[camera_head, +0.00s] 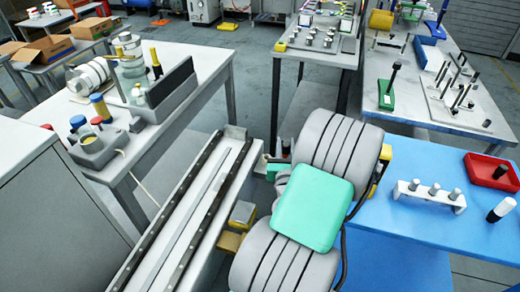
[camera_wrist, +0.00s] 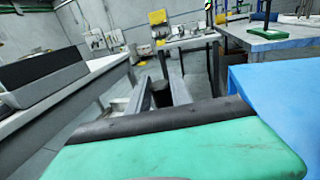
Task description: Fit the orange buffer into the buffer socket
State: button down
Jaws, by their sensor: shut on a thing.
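I cannot make out my gripper's fingers in either view. My grey arm with its green cover fills the lower middle of the head view, and a green cover with a dark edge fills the bottom of the wrist view. No orange buffer shows clearly, and anything between the jaws is hidden. I cannot pick out the buffer socket with certainty. On the left bench (camera_head: 190,62) stands a device with white rolls (camera_head: 88,75), a dark upright panel (camera_head: 170,82) and amber-capped cylinders (camera_head: 100,106).
A long rail track (camera_head: 190,215) runs beside my arm. At right, a blue table (camera_head: 415,218) holds a white block with grey pegs (camera_head: 430,196), a red tray (camera_head: 492,170) and a black-and-white cylinder (camera_head: 501,210). The blue table also shows in the wrist view (camera_wrist: 275,92).

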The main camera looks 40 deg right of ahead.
jog(key=shift+w+d+f+p, duration=0.65)
jog(key=shift+w+d+f, duration=0.2)
jog(key=shift+w+f, duration=1.4)
jog(key=shift+w+d+f+p, duration=0.6)
jog(key=shift+w+d+f, duration=0.2)
jog(key=shift+w+f, duration=1.45)
jog(key=shift+w+d+f+p, duration=0.65)
jog(key=shift+w+d+f, duration=0.2)
jog(key=shift+w+f, duration=1.35)
jog(key=c, duration=1.2)
grip_release()
jog(key=shift+s+f, duration=0.15)
jog(key=shift+s, duration=0.1)
jog(key=shift+o, duration=0.2)
